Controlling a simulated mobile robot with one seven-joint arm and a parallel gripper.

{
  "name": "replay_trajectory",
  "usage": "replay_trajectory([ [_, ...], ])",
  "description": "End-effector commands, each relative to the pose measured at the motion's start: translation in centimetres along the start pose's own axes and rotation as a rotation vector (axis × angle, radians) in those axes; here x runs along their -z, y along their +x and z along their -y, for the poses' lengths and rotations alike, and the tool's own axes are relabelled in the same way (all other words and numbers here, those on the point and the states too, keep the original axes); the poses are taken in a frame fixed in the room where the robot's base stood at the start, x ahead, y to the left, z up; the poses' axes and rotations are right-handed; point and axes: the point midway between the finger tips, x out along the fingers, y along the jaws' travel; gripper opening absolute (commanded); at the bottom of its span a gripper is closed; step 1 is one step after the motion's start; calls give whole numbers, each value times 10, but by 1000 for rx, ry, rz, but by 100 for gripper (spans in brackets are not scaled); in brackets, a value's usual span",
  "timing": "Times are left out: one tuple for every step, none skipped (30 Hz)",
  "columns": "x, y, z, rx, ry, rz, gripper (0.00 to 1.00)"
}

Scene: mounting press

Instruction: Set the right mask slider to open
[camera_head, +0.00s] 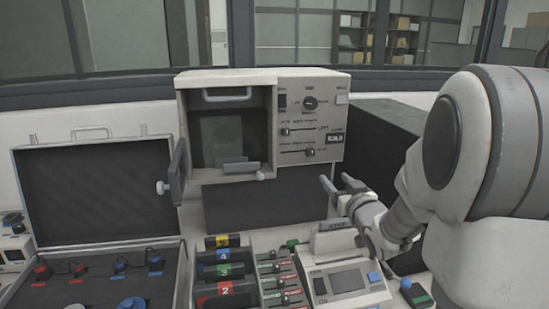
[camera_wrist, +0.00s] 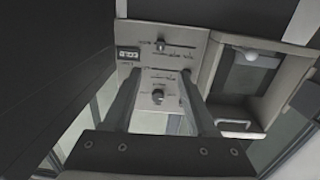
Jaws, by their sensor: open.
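The mounting press's control panel (camera_head: 300,110) carries two horizontal sliders, one above the other. The upper slider's knob (camera_head: 285,132) is at the left of its slot; the lower slider's knob (camera_head: 310,152) is toward the right. The labels are too small to read surely. The wrist view shows the panel upside down, with the lower slider's knob (camera_wrist: 160,46) at the left of its slot. The upper knob is not clearly visible there. My gripper (camera_head: 339,182) is open and empty, below and right of the panel, apart from both knobs. Its fingers (camera_wrist: 158,78) also show in the wrist view.
The press chamber (camera_head: 228,125) is open, its door (camera_head: 178,172) swung out left. An open case (camera_head: 95,190) stands at left. Colored blocks (camera_head: 224,270), small sliders and a device with a screen (camera_head: 346,281) fill the front. A dark box (camera_head: 375,135) stands behind right.

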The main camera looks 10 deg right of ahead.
Motion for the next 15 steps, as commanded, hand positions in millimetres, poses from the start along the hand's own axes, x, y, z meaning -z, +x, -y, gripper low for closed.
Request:
replay_trajectory([
  [-3,2,-2,7,5,-15,57],
  [-3,2,-2,12,7,-23,57],
  [-3,3,-2,17,9,-31,57],
  [-3,4,-2,19,10,-35,57],
  [-3,5,-2,21,10,-37,57],
  [-3,8,-2,22,11,-39,57],
  [-2,10,-2,22,11,-39,57],
  [-2,13,-2,22,10,-40,57],
  [-1,18,-2,22,10,-40,57],
  [-2,23,-2,22,11,-39,57],
  [-1,28,-1,22,10,-39,57],
  [-1,36,-1,23,11,-38,57],
  [-1,42,-1,23,10,-39,57],
  [0,48,-1,23,10,-39,57],
  [0,57,-1,22,11,-38,57],
])
